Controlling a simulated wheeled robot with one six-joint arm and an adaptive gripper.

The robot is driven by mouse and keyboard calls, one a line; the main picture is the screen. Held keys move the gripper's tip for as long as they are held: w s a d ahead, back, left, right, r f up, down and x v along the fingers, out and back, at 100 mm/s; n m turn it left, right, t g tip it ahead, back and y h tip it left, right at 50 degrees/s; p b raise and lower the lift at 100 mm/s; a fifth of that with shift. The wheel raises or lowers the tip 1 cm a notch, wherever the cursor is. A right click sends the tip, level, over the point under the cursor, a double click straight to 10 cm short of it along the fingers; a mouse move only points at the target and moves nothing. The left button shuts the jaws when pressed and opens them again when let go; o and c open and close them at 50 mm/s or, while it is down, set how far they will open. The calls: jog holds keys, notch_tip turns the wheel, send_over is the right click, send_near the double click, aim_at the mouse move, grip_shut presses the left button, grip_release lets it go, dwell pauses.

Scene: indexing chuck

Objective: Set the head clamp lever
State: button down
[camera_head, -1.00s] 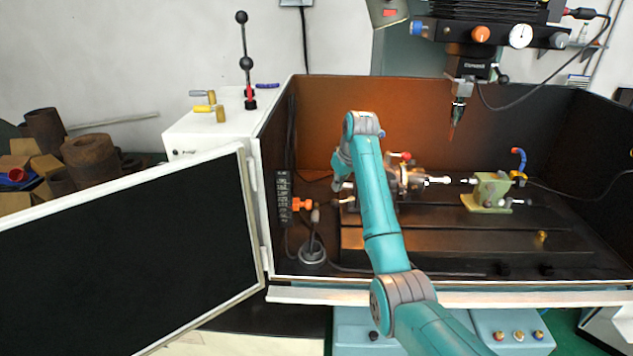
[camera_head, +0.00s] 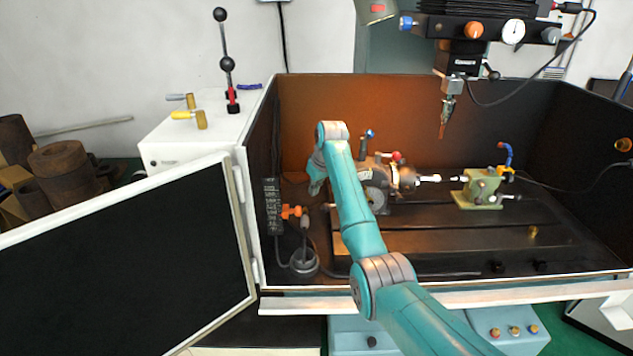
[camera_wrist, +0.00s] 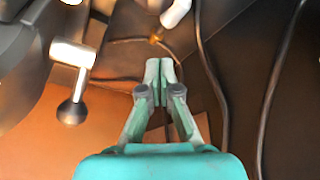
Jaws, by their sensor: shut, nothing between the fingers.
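The indexing head with its chuck (camera_head: 401,176) sits on the machine table, behind and right of my arm. A blue-knobbed lever (camera_head: 368,136) stands up on it, and a red knob (camera_head: 397,156) sits near the chuck. My gripper (camera_head: 315,187) is left of the head, above the enclosure floor. In the wrist view my gripper (camera_wrist: 152,68) is shut and empty, its fingertips together. A metal lever with a dark ball end (camera_wrist: 72,112) is left of the fingers, apart from them. A pale rod (camera_wrist: 175,12) lies beyond the tips. I cannot tell which is the clamp lever.
A green tailstock (camera_head: 480,189) stands on the right of the table. The spindle tool (camera_head: 445,118) hangs above. An orange-handled item (camera_head: 293,212) is at the enclosure's left wall. Cables (camera_wrist: 215,85) run right of my fingers. The enclosure door (camera_head: 110,260) is open at left.

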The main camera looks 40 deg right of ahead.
jog(key=shift+s+f, duration=0.25)
jog(key=shift+s, duration=0.35)
jog(key=shift+s+f, duration=0.3)
jog(key=shift+s, duration=0.35)
jog(key=shift+s+f, duration=0.25)
jog(key=shift+s, duration=0.35)
